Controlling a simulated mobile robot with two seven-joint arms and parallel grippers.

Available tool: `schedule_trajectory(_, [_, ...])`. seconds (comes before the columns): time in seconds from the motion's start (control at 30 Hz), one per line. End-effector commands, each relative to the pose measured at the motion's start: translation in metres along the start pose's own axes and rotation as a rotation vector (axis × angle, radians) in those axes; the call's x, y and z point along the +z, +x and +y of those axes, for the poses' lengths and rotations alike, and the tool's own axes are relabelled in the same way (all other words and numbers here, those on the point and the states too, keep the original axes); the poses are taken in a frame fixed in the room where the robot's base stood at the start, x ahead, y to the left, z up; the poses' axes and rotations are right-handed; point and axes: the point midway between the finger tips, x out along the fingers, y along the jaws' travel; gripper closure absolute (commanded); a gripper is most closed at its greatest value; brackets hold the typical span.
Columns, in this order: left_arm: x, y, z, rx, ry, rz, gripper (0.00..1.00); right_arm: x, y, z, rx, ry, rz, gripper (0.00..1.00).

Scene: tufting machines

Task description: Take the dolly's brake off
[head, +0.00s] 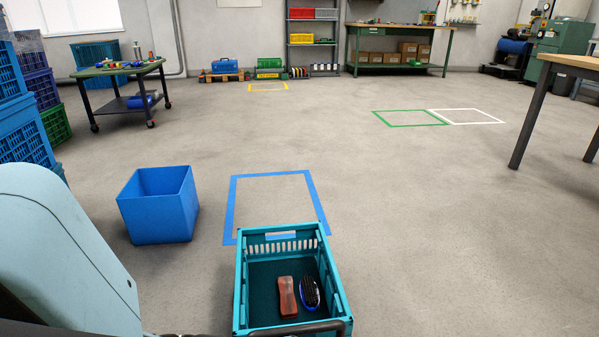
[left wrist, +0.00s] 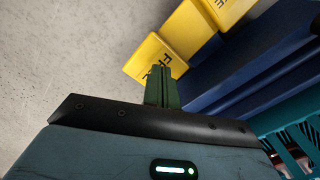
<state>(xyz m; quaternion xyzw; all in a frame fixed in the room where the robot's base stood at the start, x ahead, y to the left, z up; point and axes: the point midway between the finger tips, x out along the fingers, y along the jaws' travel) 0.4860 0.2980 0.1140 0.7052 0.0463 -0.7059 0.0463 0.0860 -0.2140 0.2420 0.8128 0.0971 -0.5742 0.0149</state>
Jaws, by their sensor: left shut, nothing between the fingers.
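In the left wrist view, a yellow block with dark lettering (left wrist: 152,56) sticks out beside a dark blue body (left wrist: 225,75), which looks like the dolly's side. The lettering starts with F; the rest is partly hidden. A second yellow part (left wrist: 188,30) adjoins it. My left gripper (left wrist: 161,72) is shut and empty, its dark green fingertips overlapping the lettered block's lower edge; I cannot tell whether they touch it. In the head view, a teal crate (head: 240,290) stands in front of me and hides whatever is under it. My right gripper is in neither view.
The crate holds a reddish-brown block (head: 287,297) and a dark brush (head: 310,293). A blue bin (head: 158,210) stands to its left. A blue floor outline (head: 231,205) lies just beyond. Stacked crates (head: 25,115) line the left edge. The middle floor is clear.

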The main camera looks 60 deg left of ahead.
Motion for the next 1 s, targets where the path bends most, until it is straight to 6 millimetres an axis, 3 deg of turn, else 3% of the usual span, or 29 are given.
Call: schedule_trajectory(1.0, [0.000, 0.014, 0.000, 0.000, 0.000, 0.000, 1.00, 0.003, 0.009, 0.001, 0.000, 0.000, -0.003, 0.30])
